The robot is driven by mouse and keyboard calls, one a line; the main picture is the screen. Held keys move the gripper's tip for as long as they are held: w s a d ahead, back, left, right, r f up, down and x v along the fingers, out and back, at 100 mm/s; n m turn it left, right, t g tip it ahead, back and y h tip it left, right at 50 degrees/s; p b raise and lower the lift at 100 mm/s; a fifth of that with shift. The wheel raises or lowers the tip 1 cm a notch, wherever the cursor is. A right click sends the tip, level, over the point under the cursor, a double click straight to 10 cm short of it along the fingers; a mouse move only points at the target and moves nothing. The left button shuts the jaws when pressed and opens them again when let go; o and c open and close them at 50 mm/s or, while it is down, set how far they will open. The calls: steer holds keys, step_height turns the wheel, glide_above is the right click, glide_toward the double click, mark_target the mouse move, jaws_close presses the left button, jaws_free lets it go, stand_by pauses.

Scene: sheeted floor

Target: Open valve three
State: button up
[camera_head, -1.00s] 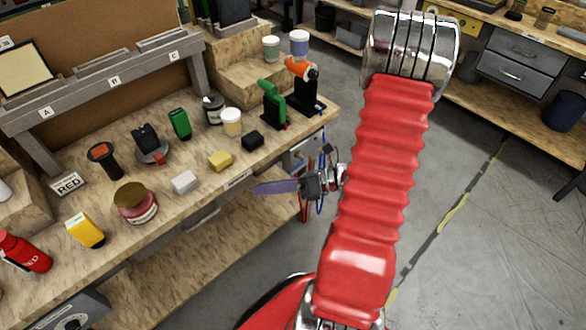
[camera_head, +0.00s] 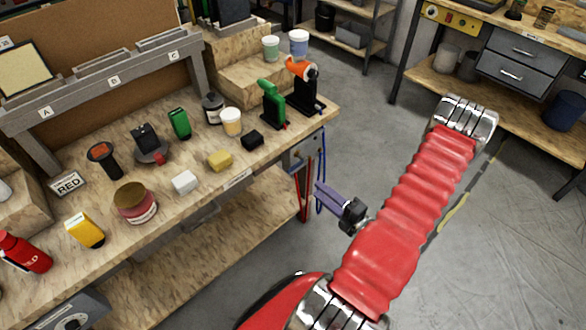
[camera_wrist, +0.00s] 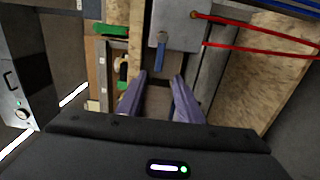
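My gripper (camera_head: 320,188) has purple fingers and sits off the bench's right end in the head view, its fingers pointing up-left toward that end. In the wrist view my gripper (camera_wrist: 158,77) is open, the fingers apart with nothing between them. Ahead of the gap, a small blue lever (camera_wrist: 160,52) hangs on a grey metal panel (camera_wrist: 180,30); it looks apart from the fingers. In the head view the panel (camera_head: 303,152) is on the bench's end and the lever cannot be made out. No valve number is readable.
Red hoses (camera_wrist: 255,48) and blue lines run from the panel's right in the wrist view. The bench (camera_head: 120,240) holds several tools, jars and blocks, with a green tool (camera_head: 272,103) near its end. The floor (camera_head: 500,245) right of the arm is clear.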

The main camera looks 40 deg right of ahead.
mark_target(294, 169)
steer(key=shift+w+a, duration=0.2)
steer(key=shift+w, duration=6.75)
jaws_close()
